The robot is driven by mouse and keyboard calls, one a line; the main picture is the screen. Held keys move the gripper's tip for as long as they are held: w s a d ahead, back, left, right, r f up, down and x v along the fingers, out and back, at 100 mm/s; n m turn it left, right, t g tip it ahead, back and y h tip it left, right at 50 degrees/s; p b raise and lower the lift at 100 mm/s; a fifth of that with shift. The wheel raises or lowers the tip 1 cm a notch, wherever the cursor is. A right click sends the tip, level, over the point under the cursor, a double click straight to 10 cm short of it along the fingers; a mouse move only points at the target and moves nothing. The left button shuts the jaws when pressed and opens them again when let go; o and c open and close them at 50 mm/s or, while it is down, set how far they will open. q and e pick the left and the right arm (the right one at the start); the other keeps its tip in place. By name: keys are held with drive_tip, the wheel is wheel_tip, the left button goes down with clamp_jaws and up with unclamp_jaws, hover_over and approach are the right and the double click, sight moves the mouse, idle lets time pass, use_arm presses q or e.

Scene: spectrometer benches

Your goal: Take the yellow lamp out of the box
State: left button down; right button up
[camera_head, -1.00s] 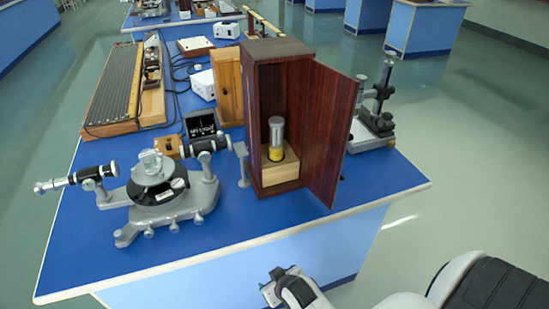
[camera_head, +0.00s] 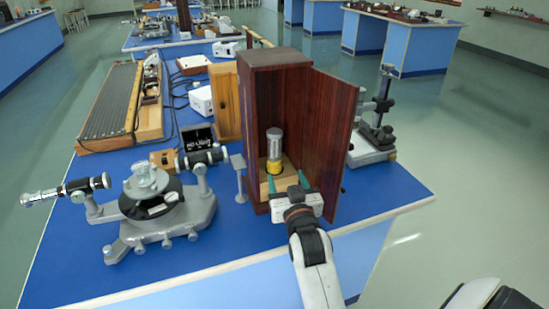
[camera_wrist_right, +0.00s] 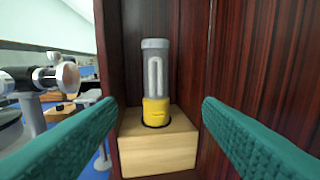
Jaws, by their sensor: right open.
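The box's door stands open to the right. In the wrist view the fingers (camera_wrist_right: 157,125) are apart on either side, not touching the lamp. My left gripper is not in view.
A grey spectrometer (camera_head: 155,200) stands left of the box on the blue table (camera_head: 240,245). A metal stand (camera_head: 375,135) is behind the open door (camera_head: 332,140) on the right. A small wooden cabinet (camera_head: 226,102) and white boxes are behind at left.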

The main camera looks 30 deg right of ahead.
sight(276, 155)
drive_tip(key=x, duration=0.8)
drive_tip(key=p+x, duration=0.1)
drive_tip(key=x, duration=0.1)
drive_tip(key=shift+w+a, duration=0.2)
drive_tip(key=shift+a, duration=0.05)
drive_tip(key=shift+w+d, duration=0.2)
drive_tip(key=shift+w, duration=0.3)
drive_tip(key=c, duration=1.1)
drive_tip(key=shift+c, duration=0.5)
drive_tip(key=shift+r, duration=0.1)
